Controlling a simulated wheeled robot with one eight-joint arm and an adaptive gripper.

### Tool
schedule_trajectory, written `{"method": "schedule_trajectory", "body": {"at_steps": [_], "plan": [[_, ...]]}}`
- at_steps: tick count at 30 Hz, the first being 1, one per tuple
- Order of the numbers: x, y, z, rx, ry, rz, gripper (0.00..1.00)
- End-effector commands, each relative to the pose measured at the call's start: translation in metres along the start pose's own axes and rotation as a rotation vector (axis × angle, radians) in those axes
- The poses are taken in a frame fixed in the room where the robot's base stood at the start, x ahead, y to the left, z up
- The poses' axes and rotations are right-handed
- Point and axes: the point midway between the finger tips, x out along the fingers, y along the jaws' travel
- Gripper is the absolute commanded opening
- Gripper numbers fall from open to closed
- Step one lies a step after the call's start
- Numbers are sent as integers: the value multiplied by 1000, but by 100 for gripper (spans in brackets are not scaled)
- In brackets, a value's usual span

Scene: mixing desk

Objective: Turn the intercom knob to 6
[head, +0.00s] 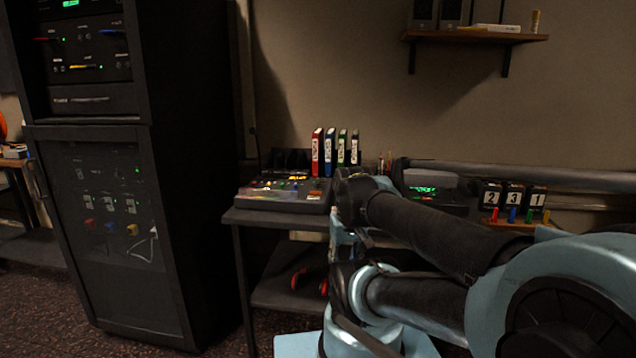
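My blue-grey and black arm reaches in from the right and covers much of the desk's middle and right side. I cannot make out my gripper's fingers. A dark device with a green lit display (424,189) stands at the back of the desk, just beyond my arm. I cannot tell whether it is the intercom. No intercom knob or its setting can be made out at this distance. A mixing console (284,204) with small coloured controls sits at the desk's left end, left of my arm.
A tall black equipment rack (190,250) stands left of the desk (240,217). Several coloured binders (317,155) stand behind the console. Numbered blocks (491,198) and coloured pegs (494,215) are at the right. A wall shelf (480,37) hangs above.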

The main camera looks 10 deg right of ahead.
Motion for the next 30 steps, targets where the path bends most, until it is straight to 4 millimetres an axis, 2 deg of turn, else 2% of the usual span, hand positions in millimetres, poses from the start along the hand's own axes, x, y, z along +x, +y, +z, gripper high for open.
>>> {"method": "schedule_trajectory", "body": {"at_steps": [5, 12, 18, 24, 30], "plan": [[-28, 0, -32, -119, -10, -1, 38], [-81, 3, -102, -405, -33, -11, 38], [-116, 6, -165, -649, -50, -24, 38], [-142, 8, -230, -892, -65, -42, 38], [-159, 11, -297, -1134, -77, -65, 38]]}}
